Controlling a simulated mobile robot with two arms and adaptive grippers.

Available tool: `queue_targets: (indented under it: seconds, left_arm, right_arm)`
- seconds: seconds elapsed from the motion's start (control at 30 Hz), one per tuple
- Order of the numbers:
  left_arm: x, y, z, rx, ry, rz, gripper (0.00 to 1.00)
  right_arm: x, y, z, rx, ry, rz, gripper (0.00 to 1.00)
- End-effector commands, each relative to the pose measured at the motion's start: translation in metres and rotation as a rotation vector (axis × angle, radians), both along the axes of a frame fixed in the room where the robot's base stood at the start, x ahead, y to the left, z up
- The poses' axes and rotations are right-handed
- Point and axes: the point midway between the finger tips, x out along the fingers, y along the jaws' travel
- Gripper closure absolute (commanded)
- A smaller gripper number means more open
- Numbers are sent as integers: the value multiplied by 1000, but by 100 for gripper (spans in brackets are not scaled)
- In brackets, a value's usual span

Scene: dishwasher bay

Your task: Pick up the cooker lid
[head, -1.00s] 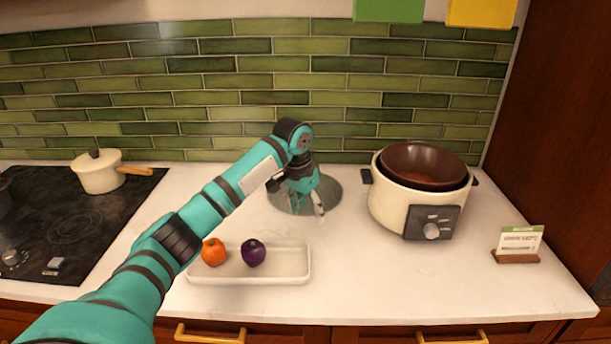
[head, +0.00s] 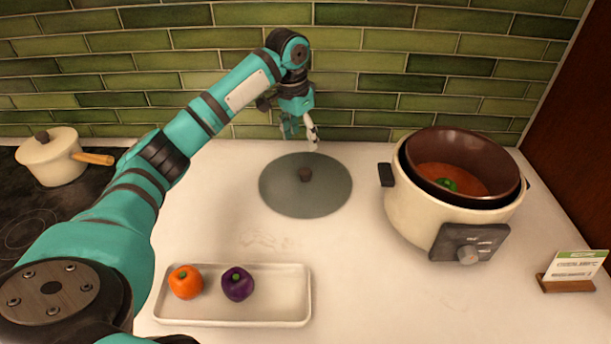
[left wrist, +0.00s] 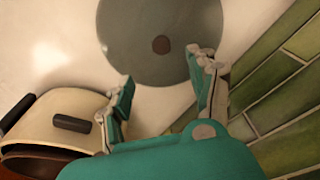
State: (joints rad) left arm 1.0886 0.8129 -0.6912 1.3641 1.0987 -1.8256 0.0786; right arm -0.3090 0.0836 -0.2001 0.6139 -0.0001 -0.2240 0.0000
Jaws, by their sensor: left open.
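The cooker lid (head: 290,192) is a round grey-green disc with a small brown knob (head: 305,174). It lies flat on the white counter, left of the cooker. My left gripper (head: 300,138) is open and empty, above the counter behind the lid, near the tiled wall. In the left wrist view the lid (left wrist: 150,70) shows beyond the spread fingertips (left wrist: 160,72), with its knob between and ahead of them. The cream cooker (head: 415,212) stands open on the right with a dark brown pot inside, holding reddish contents and something green. My right gripper is not in view.
A white tray (head: 275,312) with an orange pepper (head: 185,283) and a purple vegetable (head: 238,285) sits at the front. A cream saucepan (head: 50,158) stands on the black stove at left. A small card stand (head: 572,272) is at right. Green tiles close off the back.

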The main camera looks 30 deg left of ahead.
Motion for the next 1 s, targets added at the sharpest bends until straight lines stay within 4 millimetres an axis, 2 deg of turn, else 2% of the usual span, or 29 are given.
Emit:
queue_targets:
  seconds: [0.1,0.3,0.5,0.67,0.8,1.0]
  left_arm:
    - [3,-1,-26,0,6,1,40]
    - [9,-2,-62,0,3,0,40]
    - [11,-2,-77,1,0,0,40]
    - [12,-1,-94,1,4,1,40]
    - [14,-2,-116,-1,2,0,40]
    - [16,-1,-128,1,-1,0,40]
  right_arm:
    - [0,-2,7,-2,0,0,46]
    - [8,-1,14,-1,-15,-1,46]
    - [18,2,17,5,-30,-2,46]
    - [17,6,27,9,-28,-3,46]
    - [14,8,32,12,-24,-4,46]
    - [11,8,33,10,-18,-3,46]
